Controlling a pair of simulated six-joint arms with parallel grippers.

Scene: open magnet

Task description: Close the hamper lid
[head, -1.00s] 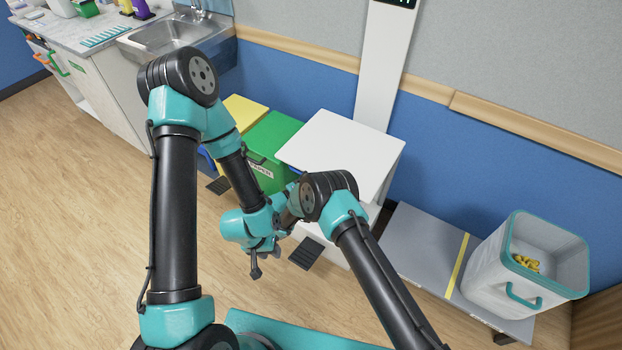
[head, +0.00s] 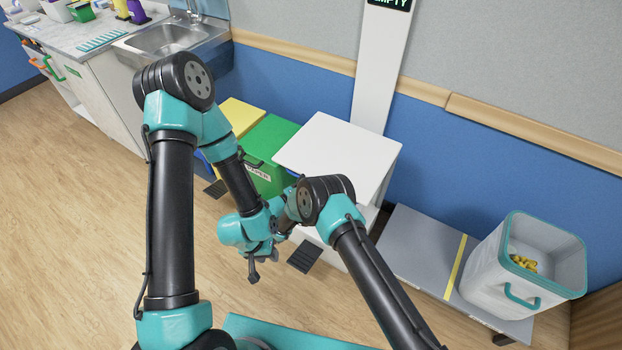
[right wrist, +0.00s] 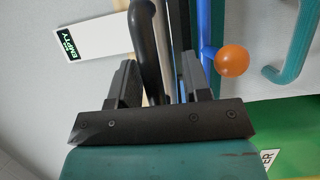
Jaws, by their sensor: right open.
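The likely hamper is a white bin with a broad, flat white lid (head: 335,152), in the middle of the head view. Its front is partly behind my arms, and I cannot tell how far the lid stands open. My left gripper (head: 254,276) hangs low in front of the bins, its fingers too small to read. My right gripper is hidden in the head view. In the right wrist view my right gripper (right wrist: 160,85) is open, with a dark bar (right wrist: 150,45) showing between its fingers; contact is unclear.
A green bin (head: 275,140) and a yellow bin (head: 240,112) stand left of the white one. A black pedal (head: 305,255) is at floor level. A grey bench (head: 415,245) holds a teal-rimmed basket (head: 500,285). An orange ball (right wrist: 232,61) shows in the wrist view.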

